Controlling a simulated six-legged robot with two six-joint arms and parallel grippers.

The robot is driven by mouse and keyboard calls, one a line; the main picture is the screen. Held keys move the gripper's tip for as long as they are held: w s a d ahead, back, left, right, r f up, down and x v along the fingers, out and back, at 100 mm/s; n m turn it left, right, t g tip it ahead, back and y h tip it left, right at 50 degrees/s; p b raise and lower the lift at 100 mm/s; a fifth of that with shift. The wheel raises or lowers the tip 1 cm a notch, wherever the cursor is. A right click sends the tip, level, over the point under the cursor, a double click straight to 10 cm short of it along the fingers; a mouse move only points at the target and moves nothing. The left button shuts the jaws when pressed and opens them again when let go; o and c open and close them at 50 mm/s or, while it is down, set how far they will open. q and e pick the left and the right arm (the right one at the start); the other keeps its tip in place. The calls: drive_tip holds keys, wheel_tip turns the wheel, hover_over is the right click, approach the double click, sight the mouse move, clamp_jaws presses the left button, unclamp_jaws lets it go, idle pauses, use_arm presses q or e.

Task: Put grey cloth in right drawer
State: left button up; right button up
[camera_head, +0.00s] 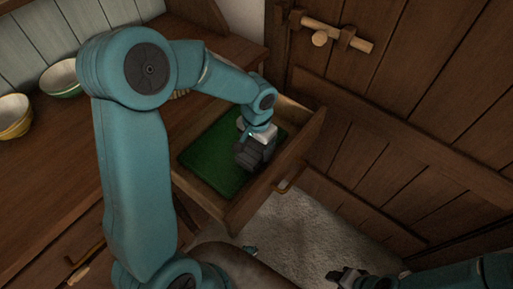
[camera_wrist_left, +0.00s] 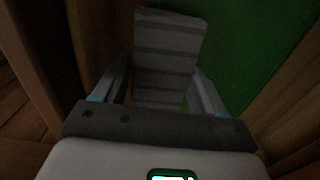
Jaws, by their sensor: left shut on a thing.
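The right drawer (camera_head: 292,158) is pulled open, and a green lining (camera_head: 208,155) covers its floor. My left gripper (camera_head: 248,158) reaches down into this drawer from above. In the left wrist view the grey cloth (camera_wrist_left: 168,45), with darker stripes, lies between the two fingers of my left gripper (camera_wrist_left: 160,92), which is shut on it. The green lining also shows beside the cloth there (camera_wrist_left: 245,45). In the head view the gripper mostly hides the cloth. My right gripper (camera_head: 348,276) is low at the bottom right, away from the drawer; its jaws are too small to read.
A yellow bowl (camera_head: 13,116) and a green-rimmed bowl (camera_head: 62,78) stand on the wooden counter (camera_head: 50,165) at left. A wooden door with a latch (camera_head: 335,35) stands close to the right of the drawer. Pale floor (camera_head: 300,235) shows in front.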

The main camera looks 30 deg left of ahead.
use_arm(q)
drive_tip(key=shift+f, duration=0.5)
drive_tip(key=shift+r, duration=0.1)
drive_tip(key=shift+f+b, duration=0.65)
drive_tip(key=shift+b, duration=0.05)
drive_tip(key=o, duration=0.9)
drive_tip(key=shift+o, duration=0.2)
